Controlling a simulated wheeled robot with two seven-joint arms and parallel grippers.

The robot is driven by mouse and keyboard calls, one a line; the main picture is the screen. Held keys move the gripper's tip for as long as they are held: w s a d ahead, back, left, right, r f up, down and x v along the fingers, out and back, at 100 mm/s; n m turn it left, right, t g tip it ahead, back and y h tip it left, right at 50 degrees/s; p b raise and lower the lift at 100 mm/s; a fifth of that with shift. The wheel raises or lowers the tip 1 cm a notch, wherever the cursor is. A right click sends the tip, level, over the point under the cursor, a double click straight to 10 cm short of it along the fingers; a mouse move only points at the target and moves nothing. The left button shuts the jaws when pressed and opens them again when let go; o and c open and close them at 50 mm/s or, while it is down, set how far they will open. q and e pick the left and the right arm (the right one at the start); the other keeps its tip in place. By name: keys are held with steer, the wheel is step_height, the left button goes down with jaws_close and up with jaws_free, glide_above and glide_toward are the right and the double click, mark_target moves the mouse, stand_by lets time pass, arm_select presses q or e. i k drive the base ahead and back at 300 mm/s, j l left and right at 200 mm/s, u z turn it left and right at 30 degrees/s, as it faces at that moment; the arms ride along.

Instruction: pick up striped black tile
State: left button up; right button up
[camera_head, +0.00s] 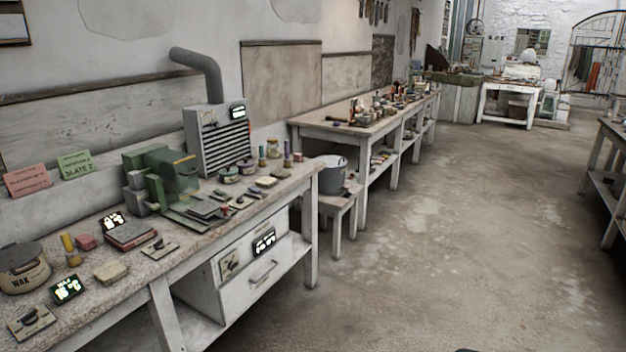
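I cannot single out a striped black tile at this size. Several small dark flat pieces (203,208) lie on the near workbench, in front of a green machine (168,176). Stripes on them are too small to tell. A dark flat slab (129,231) lies on a reddish one nearer to me on the same bench.
The near workbench (150,268) runs along the left wall, with a grey vented box (218,142), a wax pot (22,267) and lit displays on it. A bucket (331,174) stands on a stool beyond. The concrete floor (430,250) is clear.

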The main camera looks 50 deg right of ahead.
mark_target(280, 173)
steer(key=i+l+z, duration=0.15)
steer(key=z, duration=0.25)
steer(key=i+l+z, duration=0.25)
steer(key=z, duration=0.15)
steer(key=i+l+z, duration=0.1)
steer(key=i+l, duration=0.2)
steer(key=i, duration=0.15)
steer(key=i+l+z, duration=0.1)
steer(key=i+l, duration=0.2)
steer(key=i, duration=0.15)
steer(key=i+l+z, duration=0.1)
steer(key=i+l, duration=0.15)
steer(key=i, duration=0.2)
steer(key=i+l+z, duration=0.1)
steer(key=i, duration=0.4)
steer(key=k+l, duration=0.05)
steer(key=l, duration=0.05)
